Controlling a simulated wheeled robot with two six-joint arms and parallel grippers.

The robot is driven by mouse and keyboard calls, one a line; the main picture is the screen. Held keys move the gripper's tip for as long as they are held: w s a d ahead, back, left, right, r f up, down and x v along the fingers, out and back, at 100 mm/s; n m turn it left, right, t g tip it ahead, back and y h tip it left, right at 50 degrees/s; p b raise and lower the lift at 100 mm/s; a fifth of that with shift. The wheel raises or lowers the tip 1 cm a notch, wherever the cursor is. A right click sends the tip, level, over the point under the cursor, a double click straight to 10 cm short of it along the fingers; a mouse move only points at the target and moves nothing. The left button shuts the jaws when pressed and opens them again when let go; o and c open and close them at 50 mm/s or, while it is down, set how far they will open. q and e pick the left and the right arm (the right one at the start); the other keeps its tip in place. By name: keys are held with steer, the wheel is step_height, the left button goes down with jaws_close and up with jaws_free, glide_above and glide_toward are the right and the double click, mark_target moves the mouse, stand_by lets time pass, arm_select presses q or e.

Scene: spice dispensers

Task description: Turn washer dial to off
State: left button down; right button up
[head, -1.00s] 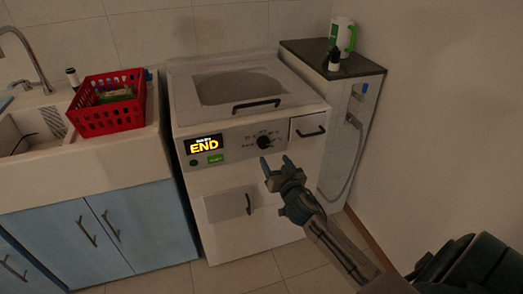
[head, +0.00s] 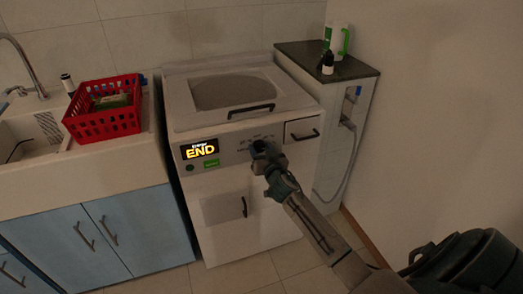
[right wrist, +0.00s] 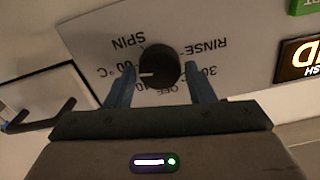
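The washer (head: 232,190) stands in the middle of the head view, its display (head: 200,149) reading "END". Its black dial (right wrist: 159,66) is in the right wrist view, on a light panel with labels such as "SPIN", "RINSE" and "OFF" that appear upside down. The dial's white mark points left in that view, while "OFF" lies below the dial. My right gripper (head: 264,150) is at the panel and mostly hides the dial from the head. Its two blue fingers (right wrist: 159,80) stand apart on either side of the dial, with small gaps visible. My left gripper is not in view.
A handle (head: 303,135) on the washer's small drawer is right of the dial. A door handle (head: 244,207) is below. A red basket (head: 104,122) sits by the sink at left. A dark-topped cabinet (head: 340,64) stands at right.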

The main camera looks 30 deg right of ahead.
steer(key=c, duration=0.6)
